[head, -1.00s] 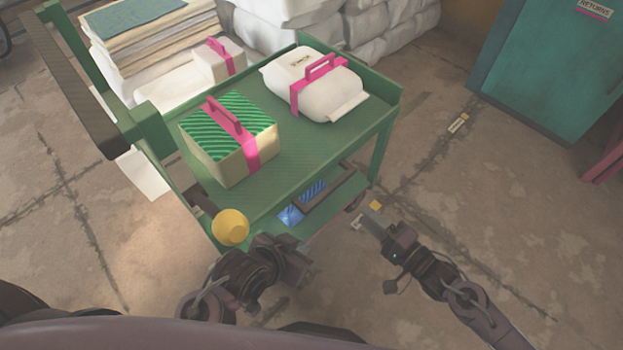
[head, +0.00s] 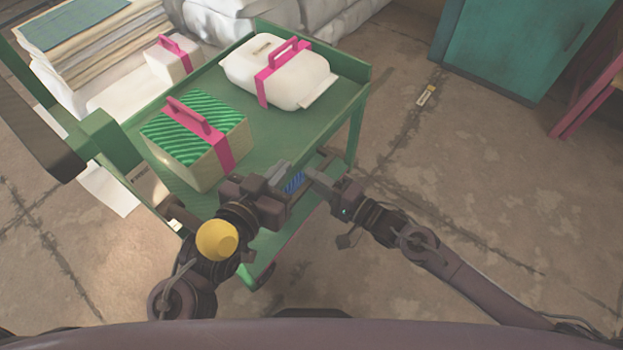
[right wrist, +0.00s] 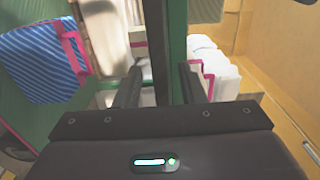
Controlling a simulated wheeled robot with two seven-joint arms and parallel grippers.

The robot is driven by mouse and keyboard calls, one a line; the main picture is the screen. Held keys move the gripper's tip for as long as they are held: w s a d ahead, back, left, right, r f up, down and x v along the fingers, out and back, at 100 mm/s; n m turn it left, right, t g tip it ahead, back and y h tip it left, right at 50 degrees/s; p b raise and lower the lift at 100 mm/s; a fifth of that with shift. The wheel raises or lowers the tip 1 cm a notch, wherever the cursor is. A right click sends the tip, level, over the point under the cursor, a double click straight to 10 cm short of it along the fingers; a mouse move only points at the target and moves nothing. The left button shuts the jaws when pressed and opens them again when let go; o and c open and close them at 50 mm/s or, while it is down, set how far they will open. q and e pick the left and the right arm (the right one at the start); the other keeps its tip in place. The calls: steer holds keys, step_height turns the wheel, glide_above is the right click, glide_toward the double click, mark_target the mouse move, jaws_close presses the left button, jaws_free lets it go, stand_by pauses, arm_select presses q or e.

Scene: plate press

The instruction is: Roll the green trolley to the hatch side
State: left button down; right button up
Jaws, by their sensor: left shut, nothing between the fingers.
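The green trolley (head: 331,118) stands in front of me, its top tray carrying a green-striped box (head: 190,143) and a white pack (head: 287,81), both with pink straps. Its dark handle bar (head: 35,115) is at the left. My left gripper (head: 278,178) is shut and empty at the trolley's near side. My right gripper (head: 313,176) is beside it, by the near right part of the trolley. In the right wrist view its fingers (right wrist: 160,82) stand apart, with a green post (right wrist: 178,45) beyond. Whether they touch the trolley is unclear.
A blue-striped item (head: 294,183) is partly hidden on the lower shelf. A teal cabinet (head: 510,45) stands back right. Stacked sheets (head: 95,50) and white sacks crowd the back left.

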arm_select(q)
steer(key=shift+w+r+t, duration=0.25)
steer(key=shift+r+t, duration=0.1)
steer(key=shift+r, duration=0.35)
steer(key=shift+w+r+t, duration=0.2)
steer(key=shift+r+t, duration=0.15)
steer(key=shift+r, duration=0.35)
arm_select(e)
steer(key=shift+w+a, duration=0.45)
steer(key=shift+a, duration=0.15)
steer(key=shift+c, duration=0.3)
jaws_close()
